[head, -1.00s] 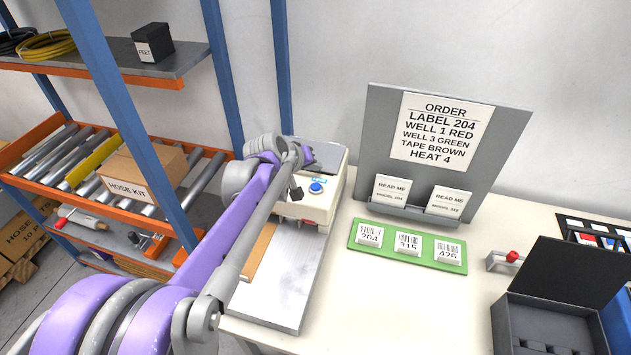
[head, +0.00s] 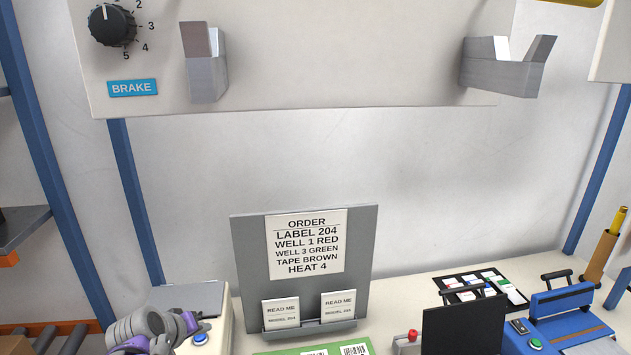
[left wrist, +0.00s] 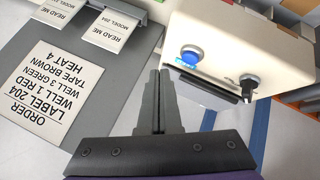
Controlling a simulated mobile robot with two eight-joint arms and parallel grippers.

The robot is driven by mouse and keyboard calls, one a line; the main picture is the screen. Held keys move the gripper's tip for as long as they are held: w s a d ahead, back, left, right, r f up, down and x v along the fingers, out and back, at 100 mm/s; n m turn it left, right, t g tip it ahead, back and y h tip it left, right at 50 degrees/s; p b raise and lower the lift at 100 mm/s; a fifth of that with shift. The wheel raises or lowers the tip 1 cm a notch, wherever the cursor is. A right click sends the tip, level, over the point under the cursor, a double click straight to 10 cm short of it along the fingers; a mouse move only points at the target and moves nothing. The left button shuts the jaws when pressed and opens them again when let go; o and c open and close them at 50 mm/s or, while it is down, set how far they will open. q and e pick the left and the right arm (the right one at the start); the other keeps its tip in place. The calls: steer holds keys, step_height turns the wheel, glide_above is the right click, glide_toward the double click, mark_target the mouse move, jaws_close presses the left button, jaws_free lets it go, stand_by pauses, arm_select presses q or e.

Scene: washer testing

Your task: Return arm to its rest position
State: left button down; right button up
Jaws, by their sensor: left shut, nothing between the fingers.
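My left arm (head: 150,328) shows at the bottom left of the head view, purple and grey, beside the beige machine with a blue button (head: 200,338). Its forearm is mostly cut off by the lower frame edge. In the left wrist view my left gripper (left wrist: 159,73) is shut, its two dark fingers together with nothing between them. The fingers point toward the beige machine (left wrist: 235,45), with its blue button (left wrist: 189,56) and black knob (left wrist: 249,82). They look apart from it. My right gripper is in neither view.
The grey order board (head: 360,250) stands at the back of the table (head: 410,295), with read-me cards (head: 281,311) in front. A panel with a brake dial (head: 112,26) and two metal holders hangs above. A black lid (head: 463,325) and blue device (head: 560,305) stand at right.

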arm_select(q)
steer(key=s+d+f+m+g, duration=0.1)
steer(key=s+d+f+m, duration=0.1)
steer(key=s, duration=0.5)
steer(key=s+d+f+m, duration=0.2)
steer(key=s+d+f, duration=0.1)
steer(key=s+d, duration=0.2)
steer(key=s+d+f+m+g, duration=0.1)
steer(key=s+d+f+m, duration=0.1)
steer(key=s, duration=0.8)
steer(key=shift+d+f+m+g+y, duration=0.35)
steer(key=shift+d+f, duration=0.2)
steer(key=shift+d, duration=0.6)
steer(key=shift+s, duration=0.1)
stand_by(0.5)
